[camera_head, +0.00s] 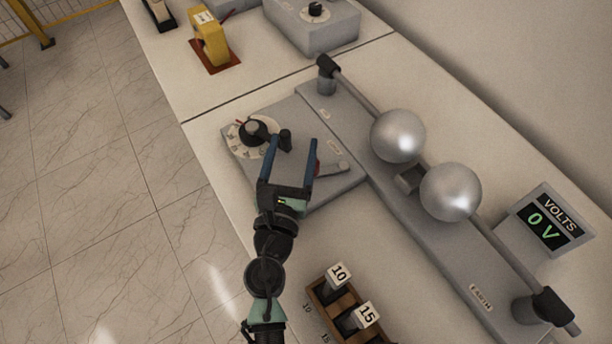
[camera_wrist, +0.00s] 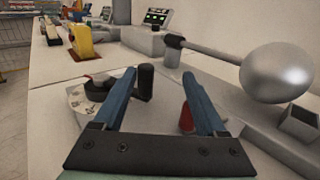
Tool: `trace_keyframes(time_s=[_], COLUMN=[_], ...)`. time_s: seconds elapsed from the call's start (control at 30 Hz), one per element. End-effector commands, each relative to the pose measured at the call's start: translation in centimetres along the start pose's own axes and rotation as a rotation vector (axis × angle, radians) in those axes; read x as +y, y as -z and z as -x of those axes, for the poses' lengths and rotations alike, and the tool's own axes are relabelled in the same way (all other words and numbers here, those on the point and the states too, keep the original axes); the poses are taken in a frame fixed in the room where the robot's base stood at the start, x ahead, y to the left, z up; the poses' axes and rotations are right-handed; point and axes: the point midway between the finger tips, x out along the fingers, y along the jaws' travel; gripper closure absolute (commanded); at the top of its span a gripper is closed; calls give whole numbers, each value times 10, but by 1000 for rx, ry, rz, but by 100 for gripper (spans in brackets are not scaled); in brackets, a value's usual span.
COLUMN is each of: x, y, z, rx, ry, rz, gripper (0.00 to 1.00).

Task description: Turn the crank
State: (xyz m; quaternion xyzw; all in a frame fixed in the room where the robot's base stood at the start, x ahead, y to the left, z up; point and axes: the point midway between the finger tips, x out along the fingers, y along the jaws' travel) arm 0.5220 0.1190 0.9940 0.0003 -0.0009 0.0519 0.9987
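The crank (camera_head: 256,131) is a black hub on a round pale marked dial, with an arm leading to an upright black handle (camera_head: 285,139). My gripper (camera_head: 290,150) is open, with two blue fingers reaching over the grey panel towards the handle. In the wrist view, the handle (camera_wrist: 146,82) stands between the fingertips, closer to the left finger. The hub (camera_wrist: 98,88) shows left of the left finger and is partly hidden by it. Whether a finger touches the handle, I cannot tell.
Two metal spheres (camera_head: 398,136) on rods stand further right. A display (camera_head: 546,222) reads 0 V. A wooden rack (camera_head: 325,292) holds blocks marked 10 and 15.

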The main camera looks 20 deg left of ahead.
Motion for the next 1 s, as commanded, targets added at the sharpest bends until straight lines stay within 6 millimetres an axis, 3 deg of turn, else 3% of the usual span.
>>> trace_keyframes(time_s=[0.03,0.1,1.0], x=[-11,-14,-33], y=[2,2,1], z=[4,8,57], rx=[4,4,2], ry=[23,25,13], rz=[4,4,2], gripper=[43,43,43])
